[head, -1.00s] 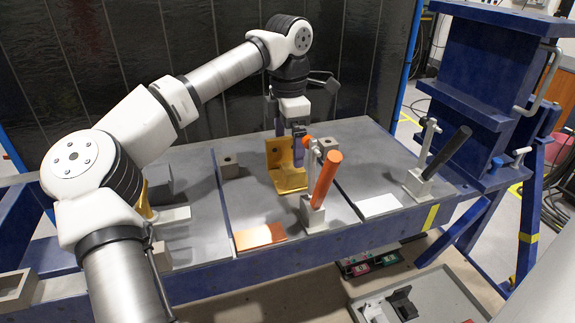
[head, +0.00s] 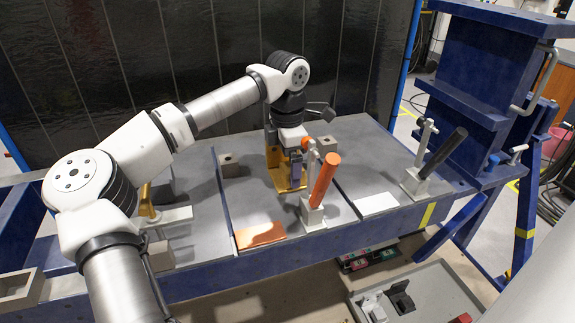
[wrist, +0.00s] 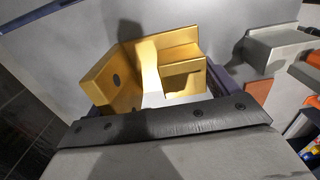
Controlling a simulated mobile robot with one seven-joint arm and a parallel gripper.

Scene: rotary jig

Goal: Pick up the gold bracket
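The gold bracket (head: 280,182) stands on the grey table behind the orange-handled clamp, partly hidden by my gripper. In the wrist view the gold bracket (wrist: 183,50) shows an upright plate with a hole at left and stepped blocks at right. My gripper (head: 293,168) is low over the bracket. In the wrist view my gripper (wrist: 155,92) has its dark blue fingers apart, one at each side of the bracket. Gaps seem to show between fingers and gold, but contact at the tips cannot be made out.
A clamp with an orange handle (head: 325,180) stands close at the front right of the bracket. A black-handled clamp (head: 445,152) is further right. A grey block (head: 229,165) sits to the left. An orange plate (head: 260,234) and a white plate (head: 377,204) lie flat near the front edge.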

